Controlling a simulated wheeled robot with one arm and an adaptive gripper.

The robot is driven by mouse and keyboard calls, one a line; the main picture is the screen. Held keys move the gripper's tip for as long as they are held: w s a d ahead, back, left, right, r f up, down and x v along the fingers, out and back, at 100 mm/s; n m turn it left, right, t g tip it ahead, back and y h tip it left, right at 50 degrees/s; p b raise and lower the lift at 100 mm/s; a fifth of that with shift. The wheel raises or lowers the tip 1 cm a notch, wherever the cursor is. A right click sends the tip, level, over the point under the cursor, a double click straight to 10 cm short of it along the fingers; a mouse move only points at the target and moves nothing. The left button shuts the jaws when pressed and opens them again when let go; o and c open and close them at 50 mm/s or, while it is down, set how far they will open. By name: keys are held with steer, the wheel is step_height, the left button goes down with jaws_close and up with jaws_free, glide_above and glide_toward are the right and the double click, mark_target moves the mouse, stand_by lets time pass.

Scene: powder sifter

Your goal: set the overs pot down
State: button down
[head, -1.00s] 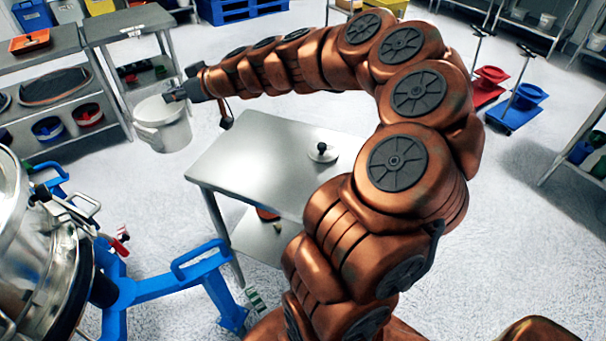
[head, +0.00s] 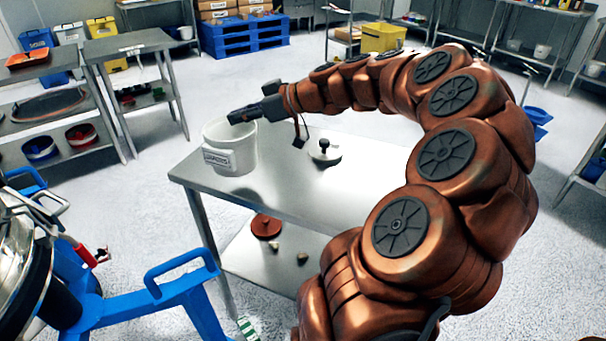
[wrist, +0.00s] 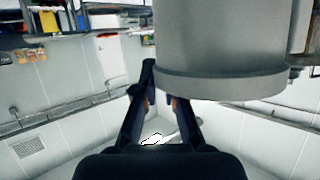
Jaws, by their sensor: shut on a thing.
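The overs pot (head: 230,150) is a white bucket with a label on its side, at the left end of the steel table (head: 375,187). My gripper (head: 243,114) reaches in from the right and is shut on the pot's rim. The pot looks upright and low over the tabletop; I cannot tell whether its base touches. In the wrist view the grey pot wall and rim (wrist: 222,84) fill the upper right, beside the fingers (wrist: 160,97). The exact grip point is partly hidden.
A pale lid with a black knob (head: 323,152) lies on the table right of the pot. The lower shelf holds a reddish round thing (head: 266,227). A blue wheeled frame (head: 150,300) stands front left. Steel shelves (head: 60,105) stand behind at left.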

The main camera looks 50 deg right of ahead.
steer(key=shift+s+d+f, duration=0.2)
steer(key=shift+s+f, duration=0.15)
steer(key=shift+s, duration=0.05)
steer(key=shift+w+d+f+p, duration=0.35)
steer(key=shift+w+d+f, duration=0.75)
steer(key=shift+w, duration=1.2)
steer(key=shift+w+d+f+p, duration=0.5)
steer(key=shift+w+d, duration=1.05)
steer(key=shift+w, duration=0.7)
steer(key=shift+w+d+f+p, duration=0.25)
steer(key=shift+w+d+f, duration=0.9)
steer(key=shift+w, duration=1.15)
steer(key=shift+d+r, duration=0.1)
steer(key=shift+d, duration=0.15)
steer(key=c, duration=1.3)
jaws_free()
steer(key=shift+r, duration=0.15)
steer(key=b+v, duration=0.1)
steer(key=v, duration=1.1)
